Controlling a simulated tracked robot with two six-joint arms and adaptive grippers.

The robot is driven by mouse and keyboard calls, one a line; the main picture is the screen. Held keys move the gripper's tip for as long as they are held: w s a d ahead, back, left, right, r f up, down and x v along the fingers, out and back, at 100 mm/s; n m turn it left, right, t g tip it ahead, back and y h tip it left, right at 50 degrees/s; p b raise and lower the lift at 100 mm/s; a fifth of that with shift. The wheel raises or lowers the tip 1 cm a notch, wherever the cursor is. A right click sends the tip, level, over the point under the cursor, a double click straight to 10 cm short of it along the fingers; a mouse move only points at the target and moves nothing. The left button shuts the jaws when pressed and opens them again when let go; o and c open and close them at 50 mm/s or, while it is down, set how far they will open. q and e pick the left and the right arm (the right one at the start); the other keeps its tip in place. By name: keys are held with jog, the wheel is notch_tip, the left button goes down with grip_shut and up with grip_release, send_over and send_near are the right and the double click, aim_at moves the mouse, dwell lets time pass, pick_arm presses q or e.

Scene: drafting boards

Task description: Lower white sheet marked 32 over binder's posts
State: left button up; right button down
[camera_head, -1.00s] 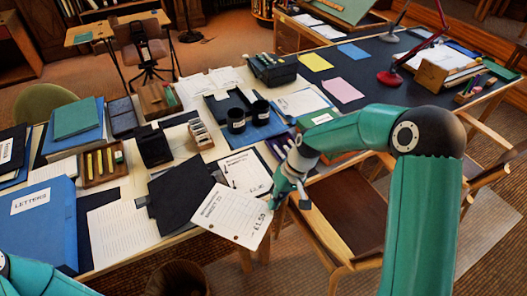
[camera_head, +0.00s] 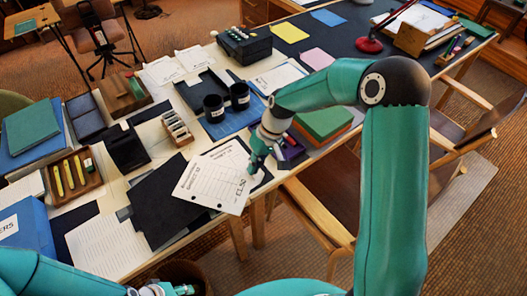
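The white sheet (camera_head: 207,180) has a printed heading, lines and punched holes; its number is too small to read surely. My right gripper (camera_head: 255,164) is shut on its right edge and holds it over the front part of the desk. Another printed white sheet (camera_head: 232,153) shows partly behind it, on a dark backing. The black open binder cover (camera_head: 160,203) lies to the left, partly overlapped by the held sheet. I cannot make out the binder's posts. My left gripper (camera_head: 178,290) is low at the bottom edge, apart from the sheet; its fingers are too small to judge.
Two black cups (camera_head: 214,107) stand behind the sheet. A purple tray (camera_head: 291,150) and a green block (camera_head: 323,121) lie right of the gripper. A chair (camera_head: 325,200) stands at the desk front.

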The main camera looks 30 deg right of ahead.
jog(key=shift+a, duration=0.2)
jog(key=shift+w+d+f+m+t+h+b, duration=0.1)
jog(key=shift+w+d+f+m+t+b, duration=0.3)
jog(key=shift+d+f+m, duration=0.65)
jog(key=shift+w+d+f+m+t+h+b, duration=0.1)
jog(key=shift+w+d+f+m+t+b, duration=0.2)
jog(key=shift+d+f+m+t, duration=0.75)
jog(key=shift+w+d+f+m+t+h+b, duration=0.15)
jog(key=shift+w+d+f+m, duration=0.4)
jog(key=shift+m, duration=0.95)
jog(key=shift+f+b, duration=0.8)
jog(key=shift+b, duration=0.05)
jog(key=shift+s, duration=0.1)
jog(key=c, duration=1.2)
grip_release()
jog(key=shift+c, duration=0.2)
jog(key=v, duration=1.2)
